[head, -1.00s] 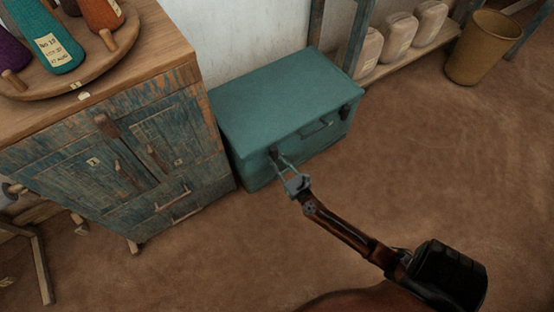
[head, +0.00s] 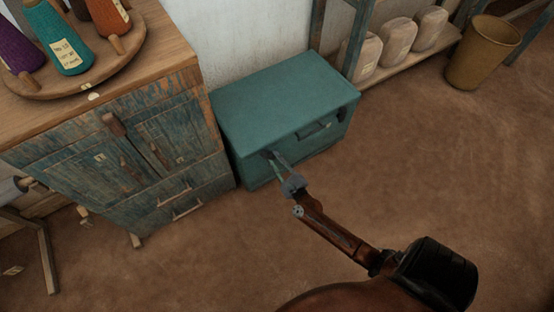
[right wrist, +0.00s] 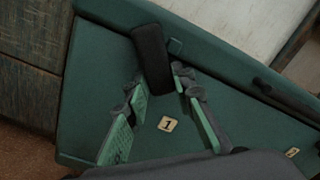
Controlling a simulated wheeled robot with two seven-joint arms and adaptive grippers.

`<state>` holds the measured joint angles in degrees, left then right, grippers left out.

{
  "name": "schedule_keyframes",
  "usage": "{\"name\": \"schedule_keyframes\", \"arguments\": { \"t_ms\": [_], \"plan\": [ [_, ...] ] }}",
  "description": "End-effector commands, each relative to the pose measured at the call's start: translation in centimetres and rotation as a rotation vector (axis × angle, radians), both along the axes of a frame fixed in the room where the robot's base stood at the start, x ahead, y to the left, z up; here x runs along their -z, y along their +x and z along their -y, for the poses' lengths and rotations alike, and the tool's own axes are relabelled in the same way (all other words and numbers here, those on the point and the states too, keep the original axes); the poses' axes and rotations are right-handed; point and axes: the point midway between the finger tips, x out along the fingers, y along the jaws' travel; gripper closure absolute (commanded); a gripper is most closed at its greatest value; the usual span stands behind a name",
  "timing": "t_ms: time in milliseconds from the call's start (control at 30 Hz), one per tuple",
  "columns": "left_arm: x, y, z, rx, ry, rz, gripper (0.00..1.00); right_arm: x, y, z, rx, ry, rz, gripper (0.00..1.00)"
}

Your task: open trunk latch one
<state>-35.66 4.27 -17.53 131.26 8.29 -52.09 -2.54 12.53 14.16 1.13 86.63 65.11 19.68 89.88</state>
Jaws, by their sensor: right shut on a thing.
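The teal trunk (head: 285,95) stands on the floor with its lid down. Latch one is a dark hasp (right wrist: 152,60) on the trunk's front, near a tag marked 1 (right wrist: 167,124) in the right wrist view. My right gripper (right wrist: 157,84) reaches the left part of the front and is shut on this latch, with one finger on each side of it. In the head view the fingers (head: 273,162) largely hide the latch. A second dark latch (head: 342,115) is at the right end of the front. My left gripper is not in view.
A worn blue wooden cabinet (head: 165,145) stands close at the trunk's left, with thread cones (head: 68,50) on top. A shelf with wrapped bundles (head: 397,42) and a tan bucket (head: 482,52) are at the right. The floor before the trunk is clear.

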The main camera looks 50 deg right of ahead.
Motion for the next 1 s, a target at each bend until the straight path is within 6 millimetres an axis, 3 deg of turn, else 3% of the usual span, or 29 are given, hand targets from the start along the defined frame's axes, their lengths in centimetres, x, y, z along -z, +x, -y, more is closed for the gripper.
{"name": "schedule_keyframes", "arguments": {
  "t_ms": [600, 1000],
  "plan": [
    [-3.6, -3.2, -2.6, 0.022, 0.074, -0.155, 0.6, -0.1, 0.0, -0.1, 0.001, -0.557, -0.134, 1.0],
    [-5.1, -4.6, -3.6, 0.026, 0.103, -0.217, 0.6, 0.1, 0.0, -0.1, 0.0, -0.795, -0.192, 1.0]
  ]
}}
